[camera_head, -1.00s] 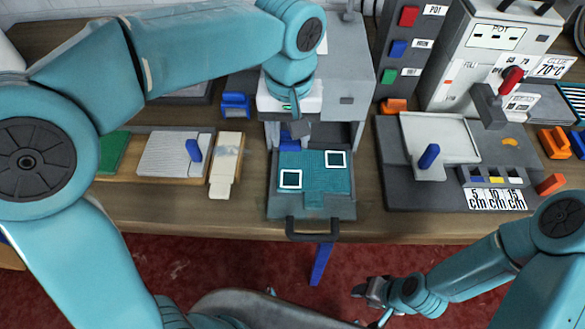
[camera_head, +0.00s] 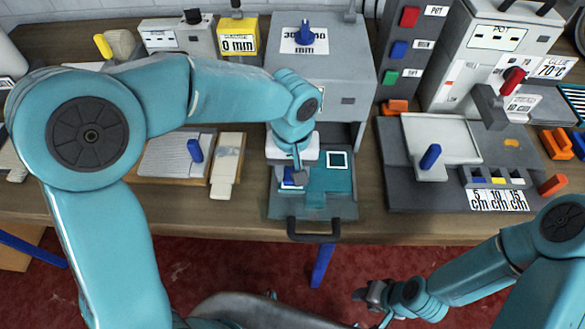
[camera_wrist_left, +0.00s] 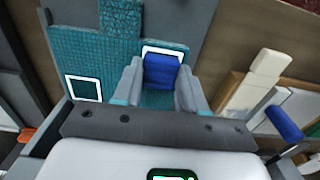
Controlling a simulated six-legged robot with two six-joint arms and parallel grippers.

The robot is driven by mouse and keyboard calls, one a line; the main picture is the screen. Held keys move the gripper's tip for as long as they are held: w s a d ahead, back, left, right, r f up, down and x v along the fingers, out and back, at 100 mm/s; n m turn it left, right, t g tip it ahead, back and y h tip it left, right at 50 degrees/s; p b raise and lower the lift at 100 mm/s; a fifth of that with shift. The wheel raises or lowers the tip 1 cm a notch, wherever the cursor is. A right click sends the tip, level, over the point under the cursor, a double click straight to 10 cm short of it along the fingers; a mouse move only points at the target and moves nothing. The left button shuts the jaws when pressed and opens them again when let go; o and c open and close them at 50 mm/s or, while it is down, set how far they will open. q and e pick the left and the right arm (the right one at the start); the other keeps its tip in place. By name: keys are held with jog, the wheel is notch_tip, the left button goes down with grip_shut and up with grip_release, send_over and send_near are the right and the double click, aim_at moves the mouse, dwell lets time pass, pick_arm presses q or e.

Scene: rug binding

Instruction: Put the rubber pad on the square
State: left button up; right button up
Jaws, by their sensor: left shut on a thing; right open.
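My left gripper (camera_head: 295,176) is shut on a blue block, which I take for the rubber pad (camera_wrist_left: 161,72). The pad shows between both fingers in the left wrist view, over the left white-outlined square (camera_wrist_left: 164,49), whose edge shows beyond the pad. In the head view the arm partly hides the pad and that square. I cannot tell whether the pad touches the teal mat (camera_head: 330,182). The other white-outlined square (camera_head: 336,160) is empty on the mat, and also shows in the left wrist view (camera_wrist_left: 84,89). My right gripper (camera_head: 370,293) is open and empty in front of the bench.
The mat lies on a grey tray with a dark handle (camera_head: 313,234), before a grey press (camera_head: 345,95). A pale strip (camera_head: 226,165) and a grey plate with a blue knob (camera_head: 168,158) lie left. A grey station (camera_head: 450,190) stands right.

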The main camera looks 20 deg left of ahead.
pick_arm(q)
jog(key=shift+f, duration=0.2)
jog(key=o, duration=1)
jog(key=shift+r, duration=0.1)
jog(key=shift+r, duration=0.5)
notch_tip(320, 180, up, 11)
jog(key=shift+r+p, duration=0.2)
jog(key=shift+p, duration=0.2)
